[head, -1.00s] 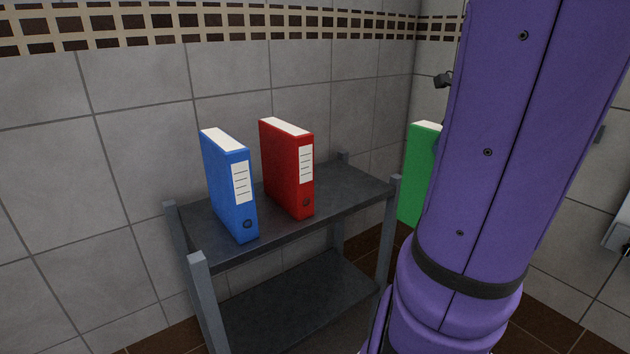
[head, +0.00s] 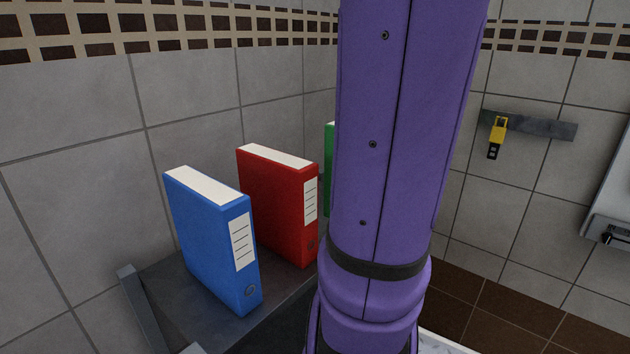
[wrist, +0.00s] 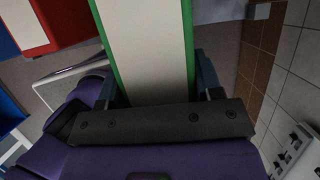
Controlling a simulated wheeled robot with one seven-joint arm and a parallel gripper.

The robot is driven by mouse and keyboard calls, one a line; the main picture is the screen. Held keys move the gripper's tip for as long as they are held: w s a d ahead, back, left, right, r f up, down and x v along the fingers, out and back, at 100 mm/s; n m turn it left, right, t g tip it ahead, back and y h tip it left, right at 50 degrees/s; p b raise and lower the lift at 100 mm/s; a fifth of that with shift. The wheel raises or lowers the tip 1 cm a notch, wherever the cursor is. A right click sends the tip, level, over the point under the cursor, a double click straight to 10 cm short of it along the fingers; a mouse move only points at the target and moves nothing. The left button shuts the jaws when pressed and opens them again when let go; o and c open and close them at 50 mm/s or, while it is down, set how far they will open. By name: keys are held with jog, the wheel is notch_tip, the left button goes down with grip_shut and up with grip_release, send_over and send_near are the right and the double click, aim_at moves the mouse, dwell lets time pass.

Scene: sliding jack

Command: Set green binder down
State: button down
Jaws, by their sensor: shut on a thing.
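The green binder (head: 329,168) shows as a thin strip in the head view, mostly hidden behind my purple arm. In the wrist view the green binder (wrist: 148,50) stands between the fingers of my gripper (wrist: 155,98), which is shut on it. The wrist view looks along its white page side with green edges. Whether the binder touches the shelf cannot be seen. The red binder (head: 275,203) stands upright on the dark shelf (head: 190,290), to the left of the green one. The blue binder (head: 210,238) stands upright further left and nearer.
Tiled walls meet in a corner behind the shelf. A yellow and black tool (head: 497,136) hangs on a dark strip (head: 545,125) on the right wall. A white fixture (head: 610,215) is at the right edge. My arm hides the shelf's right part.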

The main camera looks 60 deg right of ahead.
jog(key=w+d+f, duration=0.2)
jog(key=w, duration=0.5)
jog(key=w+d+f, duration=0.3)
jog(key=w, duration=0.4)
dwell(0.4)
jog(key=shift+c, duration=1.4)
grip_release()
jog(key=shift+f, duration=0.1)
